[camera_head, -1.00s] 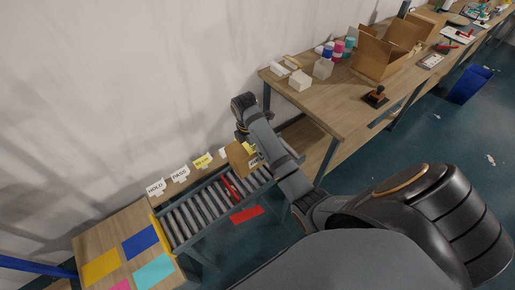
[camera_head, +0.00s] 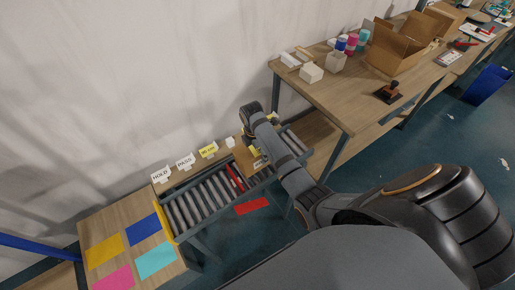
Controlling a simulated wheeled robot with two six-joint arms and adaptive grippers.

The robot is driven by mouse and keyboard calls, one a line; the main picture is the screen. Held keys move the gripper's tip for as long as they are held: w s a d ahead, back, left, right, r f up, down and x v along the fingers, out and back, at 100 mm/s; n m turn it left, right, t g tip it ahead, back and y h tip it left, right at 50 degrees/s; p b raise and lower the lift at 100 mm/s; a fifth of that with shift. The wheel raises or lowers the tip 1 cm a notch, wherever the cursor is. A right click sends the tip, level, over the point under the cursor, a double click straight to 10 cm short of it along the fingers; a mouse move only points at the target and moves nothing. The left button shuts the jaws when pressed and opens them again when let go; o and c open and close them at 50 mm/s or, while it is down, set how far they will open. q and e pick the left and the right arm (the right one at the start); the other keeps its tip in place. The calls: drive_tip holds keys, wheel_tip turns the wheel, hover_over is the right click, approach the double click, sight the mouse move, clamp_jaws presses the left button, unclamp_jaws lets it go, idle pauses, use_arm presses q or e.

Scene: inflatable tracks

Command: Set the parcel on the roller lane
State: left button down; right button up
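The roller lane (camera_head: 203,204) runs from the lower left up toward the right, with grey rollers between dark rails. The parcel, a brown box (camera_head: 242,158), is over or on the far-right part of the lane, partly hidden behind my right arm. I cannot tell whether it touches the rollers. My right arm comes in from the lower right and bends down by the parcel. Its gripper is hidden behind the arm links, so its hold cannot be seen. My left gripper is out of view.
A red bar (camera_head: 235,178) lies across the lane. Signs including HOLD (camera_head: 161,175) and PASS (camera_head: 185,162) line its back. A table with coloured patches (camera_head: 142,228) adjoins the lower left. A workbench (camera_head: 345,105) with an open carton (camera_head: 400,50) stands right. A red patch (camera_head: 253,206) is on the floor.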

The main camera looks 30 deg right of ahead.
drive_tip(key=shift+f+b, duration=0.3)
drive_tip(key=shift+f, duration=1.2)
drive_tip(key=o, duration=1.8)
drive_tip(key=shift+c, duration=0.2)
drive_tip(key=r, duration=0.8)
drive_tip(key=a+r, duration=0.1)
drive_tip(key=r, duration=0.3)
